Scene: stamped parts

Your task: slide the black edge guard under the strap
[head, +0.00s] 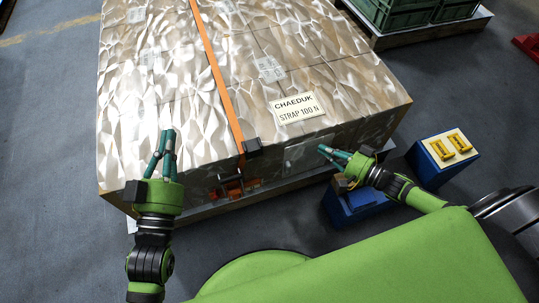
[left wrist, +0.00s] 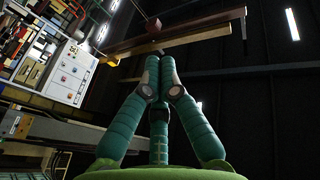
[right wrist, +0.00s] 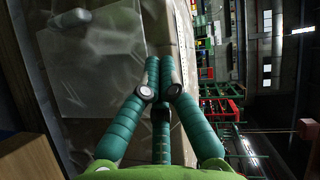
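The orange strap (head: 214,70) runs over the wrapped crate (head: 165,95) and down its front face, to an orange-and-dark ratchet (head: 238,187). The black edge guard (head: 252,147) sits on the crate's front top edge, just right of the strap. I cannot tell whether its left end is under the strap. My left gripper (head: 166,135) is over the crate's front left part, well left of the strap, fingertips together and empty. My right gripper (head: 322,149) is by the front face, right of the guard and apart from it, fingertips together and empty. Neither wrist view shows the guard.
A label (head: 297,108) reading "CHAEDUK STRAP 100 N" lies on the crate top. A blue bin (head: 350,208) stands below my right arm. A blue stand (head: 430,170) with yellow pieces is at right. Green crates (head: 405,12) stand at the back right. The floor at left is clear.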

